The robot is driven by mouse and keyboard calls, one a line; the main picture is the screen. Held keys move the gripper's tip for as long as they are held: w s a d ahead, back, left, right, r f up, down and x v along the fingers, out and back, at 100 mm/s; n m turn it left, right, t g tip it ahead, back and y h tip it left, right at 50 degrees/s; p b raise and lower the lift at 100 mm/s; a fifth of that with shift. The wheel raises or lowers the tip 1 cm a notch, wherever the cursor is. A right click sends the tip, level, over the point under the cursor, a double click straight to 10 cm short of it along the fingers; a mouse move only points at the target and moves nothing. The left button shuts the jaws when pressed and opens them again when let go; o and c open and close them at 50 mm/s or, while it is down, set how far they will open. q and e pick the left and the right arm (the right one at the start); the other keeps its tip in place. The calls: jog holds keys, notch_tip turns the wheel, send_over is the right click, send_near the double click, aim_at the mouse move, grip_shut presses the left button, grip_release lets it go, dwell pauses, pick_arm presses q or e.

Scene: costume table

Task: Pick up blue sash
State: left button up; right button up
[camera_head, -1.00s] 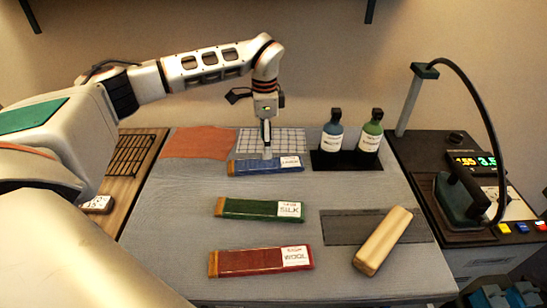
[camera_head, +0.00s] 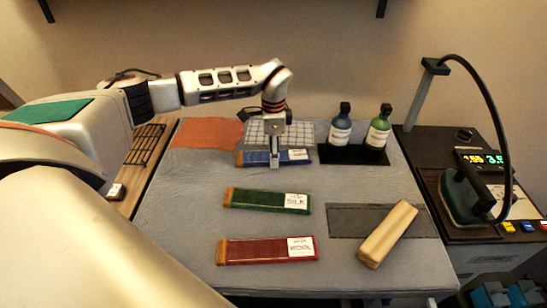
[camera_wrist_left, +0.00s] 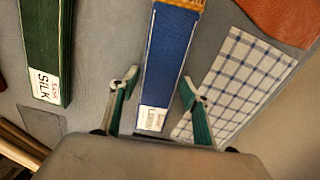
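The blue sash (camera_head: 295,156) lies flat near the back of the table, folded into a long strip with a white label at its right end. It also shows in the left wrist view (camera_wrist_left: 170,55), its labelled end between the fingers. My left gripper (camera_head: 275,163) points down at the middle of the sash in the head view and hides part of it. In the wrist view its green fingers (camera_wrist_left: 158,95) are spread apart, one on each side of the sash, with gaps to its edges. My right gripper is not in view.
A green silk strip (camera_head: 265,201) and red wool strip (camera_head: 265,250) lie nearer. A checked cloth (camera_head: 280,132) and orange cloth (camera_head: 205,132) lie behind. Two bottles (camera_head: 340,130) (camera_head: 378,132) stand right of the sash. A wooden block (camera_head: 387,235) lies front right.

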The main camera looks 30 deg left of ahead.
pick_arm(q)
jog(key=c, duration=0.6)
jog(key=shift+o, duration=0.2)
jog(key=shift+r, duration=0.15)
